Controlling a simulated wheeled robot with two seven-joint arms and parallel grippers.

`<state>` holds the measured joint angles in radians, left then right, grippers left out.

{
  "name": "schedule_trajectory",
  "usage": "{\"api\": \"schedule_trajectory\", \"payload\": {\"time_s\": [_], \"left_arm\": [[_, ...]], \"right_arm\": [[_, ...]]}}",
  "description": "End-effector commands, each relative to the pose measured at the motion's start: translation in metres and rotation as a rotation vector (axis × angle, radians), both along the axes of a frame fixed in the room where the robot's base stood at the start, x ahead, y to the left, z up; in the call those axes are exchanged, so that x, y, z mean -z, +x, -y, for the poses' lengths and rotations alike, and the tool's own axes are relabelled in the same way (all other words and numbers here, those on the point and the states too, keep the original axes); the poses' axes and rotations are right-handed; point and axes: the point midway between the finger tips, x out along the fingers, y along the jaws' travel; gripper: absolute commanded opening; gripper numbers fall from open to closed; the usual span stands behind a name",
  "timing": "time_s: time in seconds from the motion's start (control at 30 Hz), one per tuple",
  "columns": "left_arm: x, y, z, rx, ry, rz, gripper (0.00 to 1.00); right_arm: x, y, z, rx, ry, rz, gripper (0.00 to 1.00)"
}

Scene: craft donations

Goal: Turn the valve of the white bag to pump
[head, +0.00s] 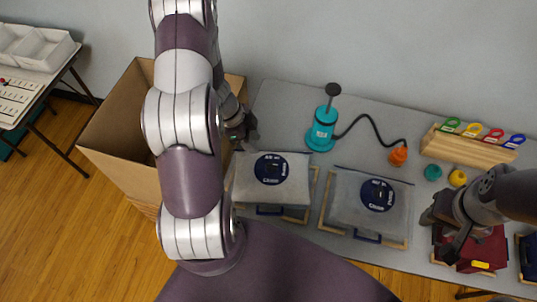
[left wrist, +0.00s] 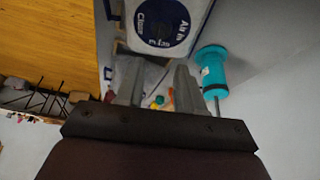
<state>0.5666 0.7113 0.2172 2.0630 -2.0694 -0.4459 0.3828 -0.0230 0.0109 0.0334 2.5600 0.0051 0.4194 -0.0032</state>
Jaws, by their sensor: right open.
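A pale white-grey bag (head: 245,190) lies flat in a wooden frame beside the cardboard box, with a round dark blue valve (head: 271,169) on top. The valve also shows in the left wrist view (left wrist: 163,30), with white lettering; its pointer setting is too unclear to read. A second similar pale bag (head: 345,200) with a blue valve (head: 377,195) lies to its right. My left gripper (head: 247,128) is behind the left bag, apart from its valve; its fingers are spread with nothing between them. My right gripper (head: 450,243) is open beside a dark red item.
A teal pump (head: 322,130) with a black hose and orange nozzle (head: 398,156) stands behind the bags. An open cardboard box (head: 120,120) is at left. A wooden rack (head: 465,148) with coloured rings and the dark red item (head: 485,250) are at right.

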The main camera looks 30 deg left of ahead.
Motion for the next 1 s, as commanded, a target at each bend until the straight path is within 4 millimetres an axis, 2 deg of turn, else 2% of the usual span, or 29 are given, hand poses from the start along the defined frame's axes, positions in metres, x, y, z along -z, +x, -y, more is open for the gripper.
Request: {"api": "schedule_trajectory", "payload": {"time_s": [0.13, 0.4, 0.53, 0.7, 0.93, 0.97, 1.0], "left_arm": [[0.019, 0.003, 0.007, 0.026, 0.003, 0.01, 0.37], [0.082, 0.013, 0.031, 0.023, 0.005, 0.008, 0.37], [0.103, 0.017, 0.039, 0.021, 0.006, 0.009, 0.37], [0.116, 0.019, 0.044, 0.019, 0.007, 0.01, 0.37], [0.117, 0.02, 0.044, 0.018, 0.008, 0.011, 0.37], [0.117, 0.02, 0.044, 0.018, 0.008, 0.011, 0.34], [0.117, 0.02, 0.044, 0.018, 0.008, 0.011, 0.21]], "right_arm": [[0.007, 0.0, 0.0, 0.0, 0.0, 0.0, 0.43], [0.02, 0.0, 0.0, 0.0, 0.0, 0.0, 0.43], [0.02, 0.0, 0.0, 0.0, 0.0, 0.0, 0.43], [0.02, 0.0, 0.0, 0.0, 0.0, 0.0, 0.43], [0.02, 0.0, 0.0, 0.0, 0.0, 0.0, 0.43], [0.02, 0.0, 0.0, 0.0, 0.0, 0.0, 0.43], [0.02, 0.0, 0.0, 0.0, 0.0, 0.0, 0.43]]}}
